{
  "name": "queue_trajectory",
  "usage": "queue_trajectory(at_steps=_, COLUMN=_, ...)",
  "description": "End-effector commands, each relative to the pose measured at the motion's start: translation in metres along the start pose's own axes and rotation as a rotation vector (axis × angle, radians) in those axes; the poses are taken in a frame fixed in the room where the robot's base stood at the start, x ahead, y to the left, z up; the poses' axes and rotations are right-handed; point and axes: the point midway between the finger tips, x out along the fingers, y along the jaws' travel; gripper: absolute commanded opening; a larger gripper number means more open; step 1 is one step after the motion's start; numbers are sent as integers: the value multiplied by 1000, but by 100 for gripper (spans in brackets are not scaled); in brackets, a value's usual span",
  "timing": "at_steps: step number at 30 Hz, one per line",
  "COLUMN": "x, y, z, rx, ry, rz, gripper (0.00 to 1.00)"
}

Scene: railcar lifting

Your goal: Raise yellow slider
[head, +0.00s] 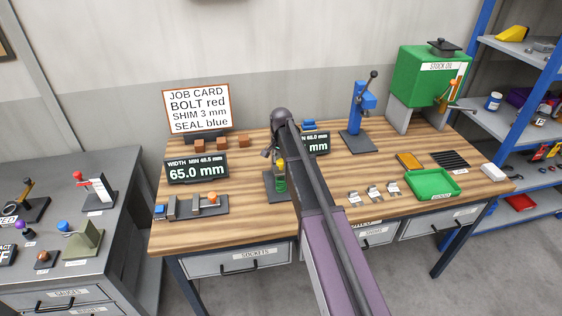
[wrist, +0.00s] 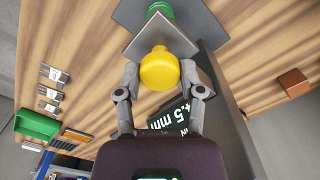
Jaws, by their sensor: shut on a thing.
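The yellow slider's round yellow knob (wrist: 160,70) is between the two fingertips of my gripper (wrist: 160,74) in the wrist view. The fingers are shut on it, one at each side. A grey plate (wrist: 146,42) lies just beyond the knob, with a green round part (wrist: 158,10) past it. In the head view my gripper (head: 273,153) is at the dark-based gauge stand (head: 271,186) in the middle of the bench. My arm hides much of that stand; a little yellow and a green part show there.
A display (head: 318,144) behind the stand is partly hidden by my arm. Another display (head: 197,170) reads 65.0 mm, with a slide fixture (head: 190,208) in front. A blue press (head: 360,110), green tray (head: 432,184) and job card (head: 197,109) stand on the bench.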

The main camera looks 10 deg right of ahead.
Motion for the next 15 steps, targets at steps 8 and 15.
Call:
queue_trajectory(at_steps=8, x=-20, y=0, z=0, rx=0, ry=0, rz=-1, gripper=0)
queue_trajectory(at_steps=15, x=-19, y=0, z=0, rx=0, ry=0, rz=-1, gripper=0)
